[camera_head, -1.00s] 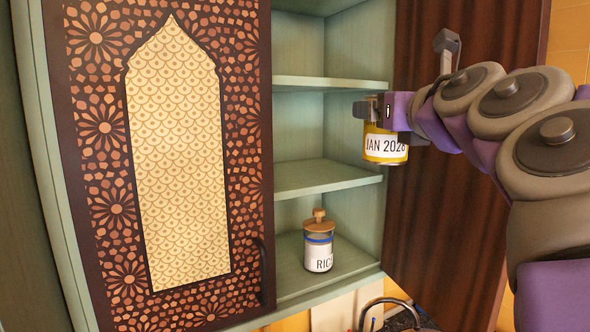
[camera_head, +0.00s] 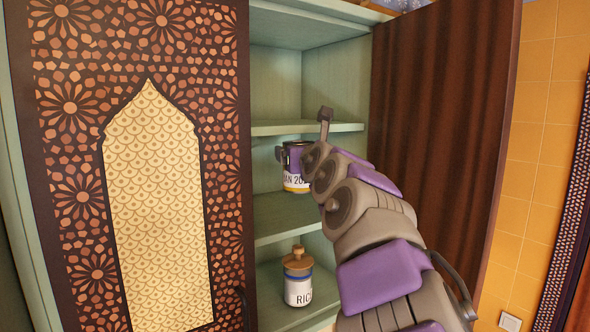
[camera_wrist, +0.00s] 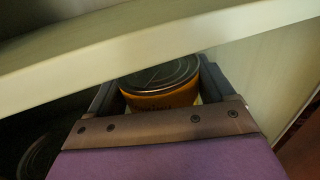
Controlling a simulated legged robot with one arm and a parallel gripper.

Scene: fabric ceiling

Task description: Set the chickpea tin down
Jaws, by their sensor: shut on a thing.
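The chickpea tin (camera_head: 297,184) has a yellow band and a white label reading part of "JAN 202". It is inside the open cabinet, in the bay above the middle shelf (camera_head: 285,216). My gripper (camera_head: 284,153) is shut on the tin and covers its upper part in the head view. In the wrist view, the tin's metal lid and orange side (camera_wrist: 160,84) show between the two fingers (camera_wrist: 158,92). The tin looks upright. Its base is close to the middle shelf, but I cannot tell whether they touch.
The upper shelf edge (camera_wrist: 130,50) passes close above my gripper and the tin. A rice jar (camera_head: 298,278) with a wooden lid stands on the lower shelf. Open cabinet doors flank the bay: a patterned one (camera_head: 235,130) left, a brown one (camera_head: 440,120) right.

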